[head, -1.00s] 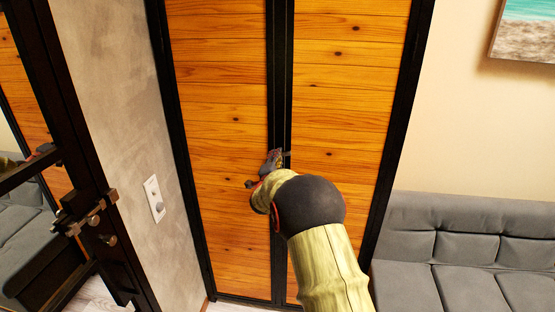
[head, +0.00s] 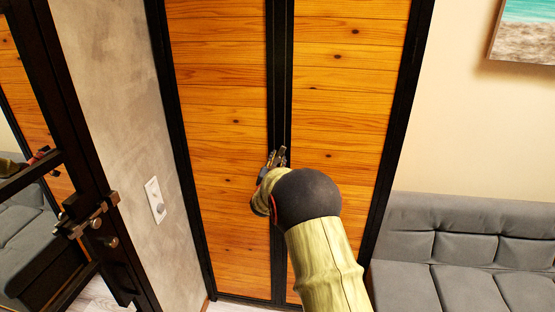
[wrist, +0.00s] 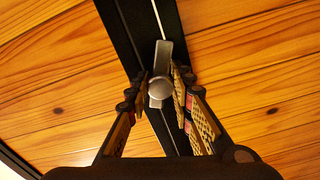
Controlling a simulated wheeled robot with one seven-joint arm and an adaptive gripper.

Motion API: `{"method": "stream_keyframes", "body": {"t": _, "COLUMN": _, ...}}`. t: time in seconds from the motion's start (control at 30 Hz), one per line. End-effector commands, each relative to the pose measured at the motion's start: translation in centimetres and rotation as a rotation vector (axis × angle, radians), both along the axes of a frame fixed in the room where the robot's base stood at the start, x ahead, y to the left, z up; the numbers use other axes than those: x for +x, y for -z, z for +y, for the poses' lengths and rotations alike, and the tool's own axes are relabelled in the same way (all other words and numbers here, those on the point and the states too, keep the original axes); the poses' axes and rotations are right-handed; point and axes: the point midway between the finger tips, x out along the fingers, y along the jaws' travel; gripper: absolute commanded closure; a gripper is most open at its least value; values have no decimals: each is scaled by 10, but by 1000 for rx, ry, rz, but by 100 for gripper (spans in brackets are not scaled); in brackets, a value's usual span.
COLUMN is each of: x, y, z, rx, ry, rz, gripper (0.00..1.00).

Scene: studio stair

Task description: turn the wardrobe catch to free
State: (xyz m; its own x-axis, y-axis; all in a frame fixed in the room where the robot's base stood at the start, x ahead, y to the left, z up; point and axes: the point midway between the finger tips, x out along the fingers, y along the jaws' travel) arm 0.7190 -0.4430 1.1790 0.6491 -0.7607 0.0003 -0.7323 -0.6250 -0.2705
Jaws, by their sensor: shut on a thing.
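The wardrobe (head: 340,100) has two orange wood-plank doors in black frames, and they are closed. The catch (wrist: 160,54) is a small grey metal piece with a round knob at its middle, on the black strip where the doors meet. In the wrist view its bar runs roughly along that strip. My gripper (wrist: 158,78) is shut on the catch, one finger on each side of it. In the head view my gripper (head: 277,158) is at the door seam, and my arm hides most of the catch.
A black-framed glass or mirror panel with a latch (head: 88,222) stands at the left. A white wall switch (head: 155,200) is on the grey wall. A grey sofa (head: 465,250) is at the right, with a picture (head: 525,30) above it.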

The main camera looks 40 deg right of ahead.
Motion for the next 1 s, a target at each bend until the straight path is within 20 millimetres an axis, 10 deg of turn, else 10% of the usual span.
{"method": "stream_keyframes", "body": {"t": 1.0, "x": -1, "y": 4, "z": 0, "rx": -355, "ry": -1, "rz": 423, "gripper": 100}}
